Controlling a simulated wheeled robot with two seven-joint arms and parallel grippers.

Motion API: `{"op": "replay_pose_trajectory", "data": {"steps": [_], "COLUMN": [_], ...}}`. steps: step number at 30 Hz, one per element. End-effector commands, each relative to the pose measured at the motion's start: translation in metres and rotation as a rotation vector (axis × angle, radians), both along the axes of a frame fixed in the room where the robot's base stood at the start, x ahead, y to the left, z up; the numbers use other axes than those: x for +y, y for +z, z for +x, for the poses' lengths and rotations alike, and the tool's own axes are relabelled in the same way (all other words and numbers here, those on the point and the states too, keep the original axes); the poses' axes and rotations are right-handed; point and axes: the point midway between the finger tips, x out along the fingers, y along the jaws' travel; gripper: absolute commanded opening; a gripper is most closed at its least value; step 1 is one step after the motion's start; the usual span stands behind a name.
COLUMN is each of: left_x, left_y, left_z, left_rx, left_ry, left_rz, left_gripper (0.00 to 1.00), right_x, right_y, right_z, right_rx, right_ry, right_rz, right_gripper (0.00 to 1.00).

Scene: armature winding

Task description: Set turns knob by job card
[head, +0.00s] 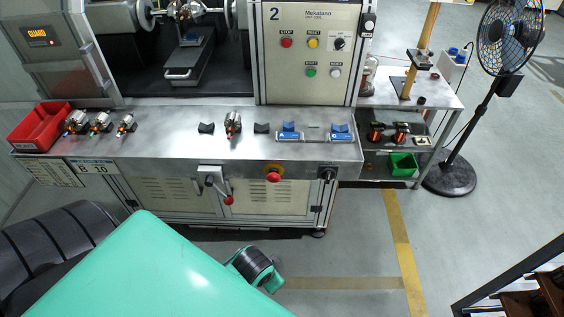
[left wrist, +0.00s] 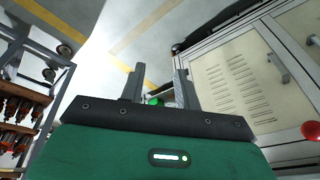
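A black turn knob (head: 338,43) sits on a white plate on the upright control panel (head: 308,22), right of the yellow button. Its setting is too small to read. A card reading "B 10" (head: 92,167) hangs on the bench front at the left. A paper sheet with fine lines (head: 48,173) is beside it, its text unreadable. My left gripper (left wrist: 158,78) is open and empty in its wrist view, fingers apart, low in front of the bench cabinet and away from the panel. My right gripper is not in view.
A steel bench (head: 180,135) holds a red bin (head: 40,127), several armatures and a blue-ended holder (head: 314,134). A red stop button (head: 273,174) and red-knobbed lever (head: 228,200) project from its front. A fan (head: 450,178) stands right.

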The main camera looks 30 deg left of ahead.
Motion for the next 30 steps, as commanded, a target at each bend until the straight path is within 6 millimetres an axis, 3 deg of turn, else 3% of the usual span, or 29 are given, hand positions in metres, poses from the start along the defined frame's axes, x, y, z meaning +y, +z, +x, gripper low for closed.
{"op": "replay_pose_trajectory", "data": {"steps": [1,3,6,12,20,30], "left_x": [-0.001,-0.004,-0.008,-0.013,-0.006,0.029], "left_y": [0.044,0.098,0.148,0.21,0.275,0.362], "left_z": [0.013,0.033,0.061,0.114,0.181,0.261], "left_rx": [-0.041,-0.106,-0.187,-0.313,-0.41,-0.377], "left_ry": [-0.046,-0.149,-0.317,-0.609,-0.938,-1.245], "left_rz": [0.018,0.063,0.152,0.361,0.713,1.244], "left_gripper": [0.33,0.33,0.33,0.33,0.33,0.33], "right_x": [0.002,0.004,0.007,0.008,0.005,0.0], "right_y": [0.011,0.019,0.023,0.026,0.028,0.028], "right_z": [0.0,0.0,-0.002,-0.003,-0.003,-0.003], "right_rx": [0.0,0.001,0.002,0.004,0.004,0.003], "right_ry": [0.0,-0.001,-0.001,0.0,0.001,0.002], "right_rz": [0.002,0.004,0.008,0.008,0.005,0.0], "right_gripper": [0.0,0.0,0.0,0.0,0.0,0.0]}}
